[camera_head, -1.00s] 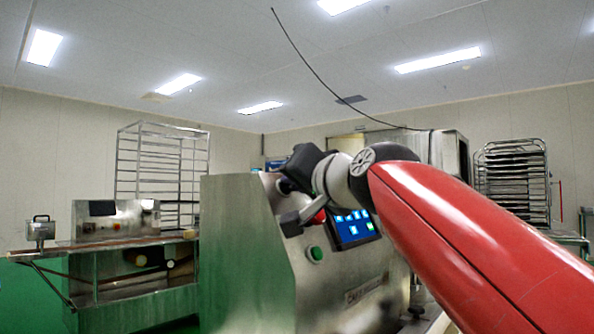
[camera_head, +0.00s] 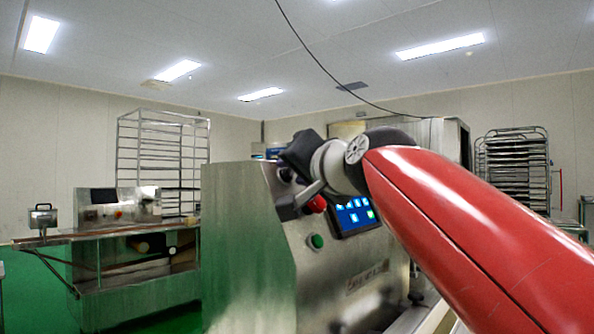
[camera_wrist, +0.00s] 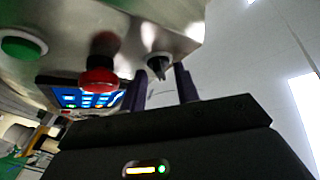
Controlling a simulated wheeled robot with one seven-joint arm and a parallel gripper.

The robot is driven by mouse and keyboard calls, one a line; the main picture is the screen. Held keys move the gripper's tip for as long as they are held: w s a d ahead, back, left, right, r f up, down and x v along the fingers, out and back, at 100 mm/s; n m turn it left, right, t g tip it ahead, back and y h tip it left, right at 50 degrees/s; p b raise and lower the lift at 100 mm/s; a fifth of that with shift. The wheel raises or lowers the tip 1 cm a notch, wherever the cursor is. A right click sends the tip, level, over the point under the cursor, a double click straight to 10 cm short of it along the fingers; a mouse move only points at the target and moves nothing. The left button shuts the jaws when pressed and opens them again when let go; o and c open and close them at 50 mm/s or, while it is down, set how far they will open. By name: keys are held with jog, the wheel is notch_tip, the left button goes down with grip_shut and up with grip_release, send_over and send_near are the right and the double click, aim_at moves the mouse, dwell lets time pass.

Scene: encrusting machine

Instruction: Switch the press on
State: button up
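The press is a steel machine (camera_head: 240,235) with a sloped control face in the middle of the head view. Its face has a green button (camera_head: 316,241), a red button (camera_head: 317,204) and a lit blue touchscreen (camera_head: 354,217). In the wrist view the green button (camera_wrist: 22,46), red button (camera_wrist: 100,79) and a dark pointed knob (camera_wrist: 158,66) sit in a row. My gripper (camera_wrist: 161,88) is open, with one finger on each side of the knob in the picture. I cannot tell whether they touch it. In the head view my wrist partly covers the panel's upper left.
A steel table unit (camera_head: 135,285) and a wire rack (camera_head: 160,160) stand at the left. A rack of trays (camera_head: 513,170) stands at the right behind my red arm. Green floor shows at the lower left.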

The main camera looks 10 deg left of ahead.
jog(key=shift+s, duration=0.1)
jog(key=b+v, duration=0.2)
jog(key=v, duration=0.5)
jog(key=shift+s+d+b, duration=0.25)
jog(key=shift+b, duration=0.1)
jog(key=shift+s, duration=0.1)
